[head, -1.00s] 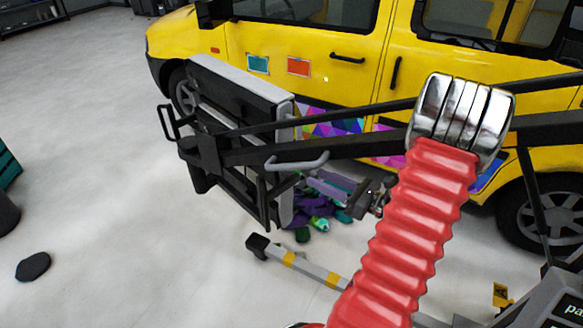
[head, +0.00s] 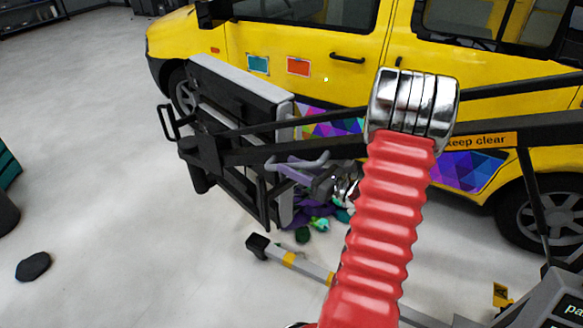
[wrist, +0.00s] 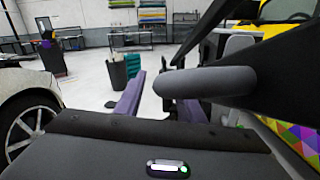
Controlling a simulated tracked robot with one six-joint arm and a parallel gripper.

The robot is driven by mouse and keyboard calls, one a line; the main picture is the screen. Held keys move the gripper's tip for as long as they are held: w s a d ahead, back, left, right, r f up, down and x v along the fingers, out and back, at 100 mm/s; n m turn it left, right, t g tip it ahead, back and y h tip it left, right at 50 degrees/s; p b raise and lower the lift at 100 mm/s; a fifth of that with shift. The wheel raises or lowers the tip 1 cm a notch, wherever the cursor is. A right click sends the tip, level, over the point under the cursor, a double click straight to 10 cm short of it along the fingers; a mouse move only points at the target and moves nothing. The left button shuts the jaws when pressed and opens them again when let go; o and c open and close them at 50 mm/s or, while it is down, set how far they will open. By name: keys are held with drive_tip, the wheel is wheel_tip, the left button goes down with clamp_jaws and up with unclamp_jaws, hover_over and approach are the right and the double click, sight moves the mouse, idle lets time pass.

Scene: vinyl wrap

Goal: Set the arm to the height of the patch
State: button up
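A black boom arm (head: 350,146) runs across the van's side and carries a grey-and-black panel (head: 245,80) at its left end. A grey bar handle (head: 318,163) sits under the boom; it is large and close in the wrist view (wrist: 205,82). My gripper (head: 292,173) has purple fingers and is at the handle, partly hidden. In the wrist view my gripper (wrist: 157,100) looks open, its fingers apart, the handle overlapping the right one. I cannot tell whether they touch. The van door bears a teal patch (head: 258,65), an orange patch (head: 299,67) and triangle-patterned wrap (head: 465,170).
The yellow van (head: 360,85) stands behind the boom. A stand leg (head: 290,260) with yellow bands lies on the floor, near a heap of purple and green scraps (head: 318,215). A dark flat object (head: 33,266) lies left. The left floor is mostly open.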

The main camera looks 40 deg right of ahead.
clamp_jaws()
idle(0.4)
